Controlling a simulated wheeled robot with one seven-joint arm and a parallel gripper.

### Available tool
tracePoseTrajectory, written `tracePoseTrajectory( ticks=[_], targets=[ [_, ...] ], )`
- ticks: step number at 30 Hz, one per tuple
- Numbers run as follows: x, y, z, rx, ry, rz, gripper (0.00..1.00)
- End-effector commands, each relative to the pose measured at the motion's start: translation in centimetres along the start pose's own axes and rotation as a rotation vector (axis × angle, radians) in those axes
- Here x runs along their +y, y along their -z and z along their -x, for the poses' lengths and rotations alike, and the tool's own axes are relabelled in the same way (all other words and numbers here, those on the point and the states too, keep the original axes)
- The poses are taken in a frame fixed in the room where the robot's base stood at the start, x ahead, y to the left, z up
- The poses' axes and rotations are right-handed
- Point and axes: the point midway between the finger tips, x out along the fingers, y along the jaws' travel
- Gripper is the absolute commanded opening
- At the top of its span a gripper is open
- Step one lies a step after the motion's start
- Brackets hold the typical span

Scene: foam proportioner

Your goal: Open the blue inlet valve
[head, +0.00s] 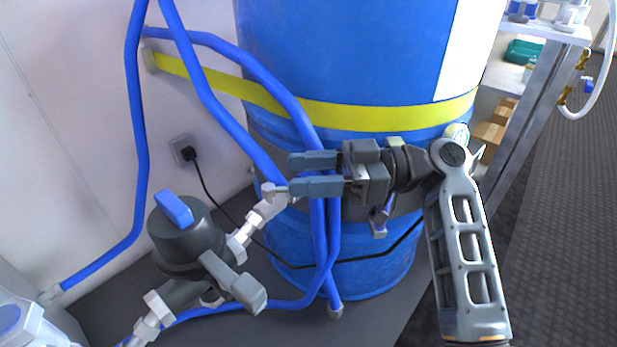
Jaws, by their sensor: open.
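A dark, round unit stands at the lower left with a blue handle (173,207) on its top. A grey lever-like part (242,286) sticks out from the unit's lower front. Silver fittings (258,220) run from the unit up to the right, towards the blue hoses. My gripper (297,174) is to the right of and a little above the blue handle, apart from it. Its two fingers point left, with an open gap between them. They overlap the hoses in the picture; contact cannot be told.
Blue hoses (140,130) run down the white wall and in front of a large blue barrel (350,50) with a yellow strap (400,116). A black cable hangs from a wall socket (183,148). A shelf (540,28) stands at the right. Dark floor (560,230) there is clear.

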Motion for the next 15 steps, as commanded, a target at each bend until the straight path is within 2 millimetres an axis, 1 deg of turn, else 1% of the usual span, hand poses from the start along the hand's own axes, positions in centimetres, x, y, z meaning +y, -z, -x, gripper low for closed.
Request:
tracePoseTrajectory(
  ticks=[1,2,15],
  targets=[
    [0.0,1.6,0.0,0.000,-0.001,0.004,0.49],
    [0.1,2.3,0.0,0.000,-0.001,0.005,0.49],
    [-2.6,7.0,7.9,0.000,-0.003,0.002,0.49]
  ],
)
